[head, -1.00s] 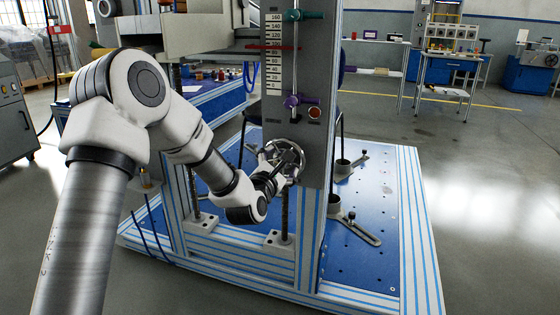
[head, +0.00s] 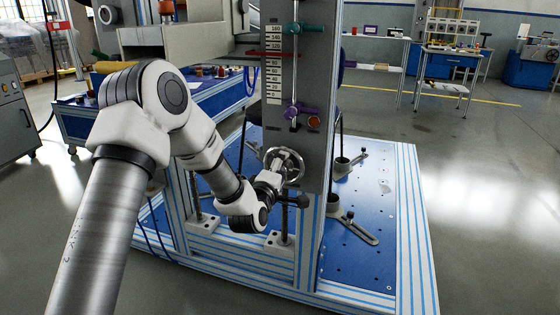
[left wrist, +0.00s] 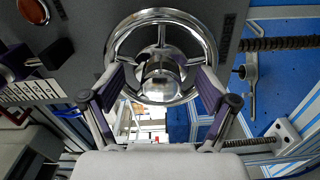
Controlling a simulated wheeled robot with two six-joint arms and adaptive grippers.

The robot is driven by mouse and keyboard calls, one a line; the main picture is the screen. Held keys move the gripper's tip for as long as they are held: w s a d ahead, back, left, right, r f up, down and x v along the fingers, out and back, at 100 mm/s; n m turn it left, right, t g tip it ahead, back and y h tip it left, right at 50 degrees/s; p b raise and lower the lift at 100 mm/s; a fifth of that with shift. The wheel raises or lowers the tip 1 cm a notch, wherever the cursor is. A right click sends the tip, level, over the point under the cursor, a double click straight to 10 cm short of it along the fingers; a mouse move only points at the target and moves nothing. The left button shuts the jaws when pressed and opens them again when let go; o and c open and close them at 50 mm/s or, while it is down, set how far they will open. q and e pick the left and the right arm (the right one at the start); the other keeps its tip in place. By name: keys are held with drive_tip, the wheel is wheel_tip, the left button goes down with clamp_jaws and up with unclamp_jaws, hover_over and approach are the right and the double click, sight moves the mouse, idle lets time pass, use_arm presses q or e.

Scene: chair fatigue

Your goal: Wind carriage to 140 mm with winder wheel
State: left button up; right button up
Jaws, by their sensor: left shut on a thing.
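The winder wheel (head: 292,158) is a shiny metal handwheel low on the grey column. My left gripper (head: 277,172) is at its front, with the arm coming from the left. In the left wrist view the wheel (left wrist: 207,42) fills the upper middle, and my left gripper (left wrist: 160,78) has a finger on either side of its round hub, shut on the wheel. The fingers partly hide the lower rim. The height scale (head: 274,72) is on the column above, with a red pointer (head: 265,53) around its upper middle; the exact reading is too small to tell. My right gripper is out of view.
A teal knob (head: 310,28) and a purple knob (head: 300,109) sit on the column. An orange-red button (head: 314,122) is above the wheel. The blue base plate (head: 372,268) carries black-knobbed clamps (head: 361,229). The floor at right is clear.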

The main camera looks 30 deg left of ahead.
use_arm(q)
drive_tip(key=shift+w+r+m, duration=0.15)
drive_tip(key=shift+r+m, duration=0.15)
drive_tip(key=m+p, duration=0.1)
drive_tip(key=m, duration=0.1)
drive_tip(key=m+p, duration=0.1)
drive_tip(key=m, duration=0.1)
drive_tip(key=shift+r+p, duration=0.3)
drive_tip(key=shift+r, duration=0.05)
drive_tip(key=shift+f+m+p, duration=0.15)
drive_tip(key=shift+m+p, duration=0.2)
drive_tip(key=shift+m, duration=0.45)
drive_tip(key=shift+f+m, duration=0.1)
drive_tip(key=shift+m, duration=0.2)
drive_tip(key=shift+f, duration=0.1)
